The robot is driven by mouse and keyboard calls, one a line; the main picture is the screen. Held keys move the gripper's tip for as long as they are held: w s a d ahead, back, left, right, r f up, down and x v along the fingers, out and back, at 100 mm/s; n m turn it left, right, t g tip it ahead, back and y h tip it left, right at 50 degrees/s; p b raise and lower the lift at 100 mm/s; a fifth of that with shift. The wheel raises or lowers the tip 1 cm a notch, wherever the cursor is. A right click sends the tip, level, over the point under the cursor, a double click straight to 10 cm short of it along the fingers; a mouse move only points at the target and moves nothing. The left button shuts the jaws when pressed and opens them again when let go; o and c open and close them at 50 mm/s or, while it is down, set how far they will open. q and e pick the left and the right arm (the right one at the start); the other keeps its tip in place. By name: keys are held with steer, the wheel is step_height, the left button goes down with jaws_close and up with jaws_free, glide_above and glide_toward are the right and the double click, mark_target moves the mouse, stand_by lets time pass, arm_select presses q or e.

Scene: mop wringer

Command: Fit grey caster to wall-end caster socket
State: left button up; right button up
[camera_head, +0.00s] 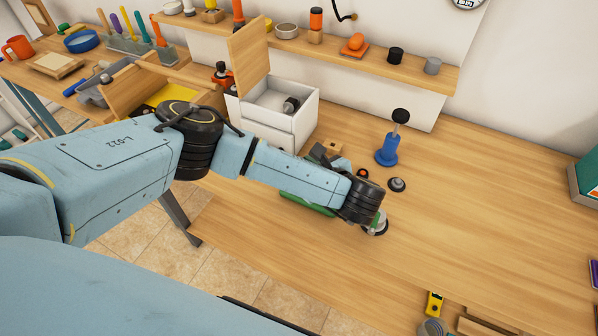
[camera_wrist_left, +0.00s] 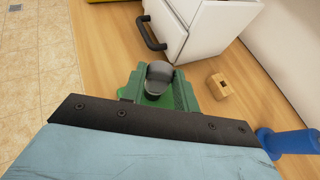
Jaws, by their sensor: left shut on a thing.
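My left arm reaches across the bench in the head view. Its gripper (camera_head: 374,222) is at the arm's end, low over the bench, its fingers mostly hidden by the wrist. It is shut on a small grey, dark-rimmed round piece (camera_head: 381,227) that looks like the grey caster, only partly visible. A green body (camera_head: 310,204) lies partly hidden under my forearm. In the left wrist view, a green body (camera_wrist_left: 184,94) surrounds a grey rounded part (camera_wrist_left: 158,76). I cannot make out the wall-end caster socket. My right gripper is not in view.
A blue stand with a black knob (camera_head: 387,151) and a small dark disc (camera_head: 397,185) stand beyond the gripper. A white drawer unit (camera_head: 294,128) has its drawer open. A wooden block (camera_wrist_left: 220,87) lies nearby. The bench's right side is largely clear.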

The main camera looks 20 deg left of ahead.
arm_select(q)
steer(key=shift+f, duration=0.1)
steer(key=o, duration=1)
steer(key=shift+s+d+r+p, duration=0.2)
steer(key=shift+d+r+p, duration=0.15)
steer(key=shift+p, duration=0.1)
steer(key=p+v, duration=0.7)
steer(key=v, duration=0.5)
steer(key=shift+s+d+f+p, duration=0.1)
steer(key=shift+s+d+p, duration=0.05)
steer(key=shift+d+p, duration=0.15)
